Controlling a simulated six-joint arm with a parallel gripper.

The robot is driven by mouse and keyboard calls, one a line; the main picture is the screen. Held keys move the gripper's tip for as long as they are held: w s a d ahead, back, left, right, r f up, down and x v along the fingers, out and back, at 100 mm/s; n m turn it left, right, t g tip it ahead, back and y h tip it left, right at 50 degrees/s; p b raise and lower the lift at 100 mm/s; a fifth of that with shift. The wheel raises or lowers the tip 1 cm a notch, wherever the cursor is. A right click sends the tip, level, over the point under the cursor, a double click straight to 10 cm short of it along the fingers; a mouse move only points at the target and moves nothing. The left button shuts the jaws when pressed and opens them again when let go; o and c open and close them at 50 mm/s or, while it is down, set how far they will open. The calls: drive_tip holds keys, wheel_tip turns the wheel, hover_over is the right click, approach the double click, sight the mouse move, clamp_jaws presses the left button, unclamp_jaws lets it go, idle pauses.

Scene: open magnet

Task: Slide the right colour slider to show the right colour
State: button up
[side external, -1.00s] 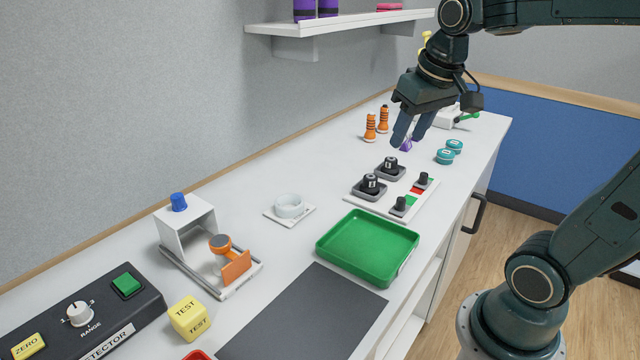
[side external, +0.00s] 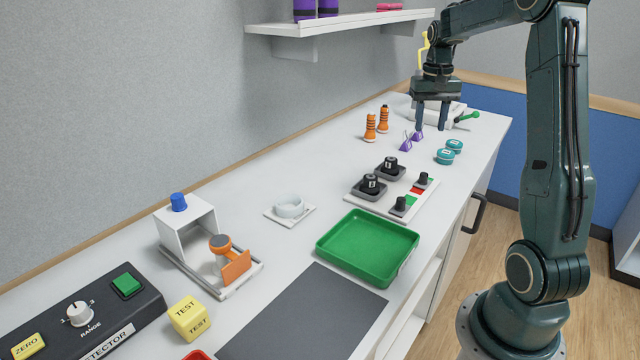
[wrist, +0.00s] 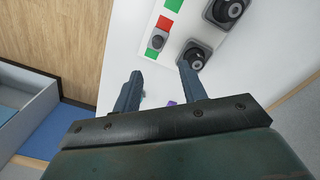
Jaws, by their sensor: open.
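A white panel (side external: 378,207) carries two small dark-knobbed sliders near its right edge. The far slider (side external: 423,179) has a red patch (side external: 417,190) beside its knob. The near slider (side external: 400,204) has a green patch (side external: 412,200) beside its knob. In the wrist view, one slider knob (wrist: 158,40) sits between a red patch (wrist: 165,22) and a green patch (wrist: 151,53); another green patch shows at the top edge. My gripper (side external: 431,129) is open, pointing down beyond the panel's far end, apart from both sliders. It also shows in the wrist view (wrist: 160,72).
Two larger black knobs (side external: 370,184) (side external: 391,164) stand on the panel's left side. Purple pieces (side external: 406,143) lie near my fingers. Teal discs (side external: 445,156) are right of them, orange striped bottles (side external: 370,128) left. A green tray (side external: 367,248) stands before the panel.

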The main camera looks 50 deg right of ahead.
sight(424, 174)
drive_tip(key=shift+s+d+f, duration=0.15)
drive_tip(key=shift+d+f, duration=0.1)
drive_tip(key=shift+d, duration=0.2)
drive_tip(key=shift+f, duration=0.15)
wheel_tip(424, 174, down, 14)
drive_tip(key=shift+s+r, duration=0.15)
drive_tip(key=shift+r, duration=0.1)
idle(0.5)
drive_tip(key=shift+d, duration=0.1)
clamp_jaws()
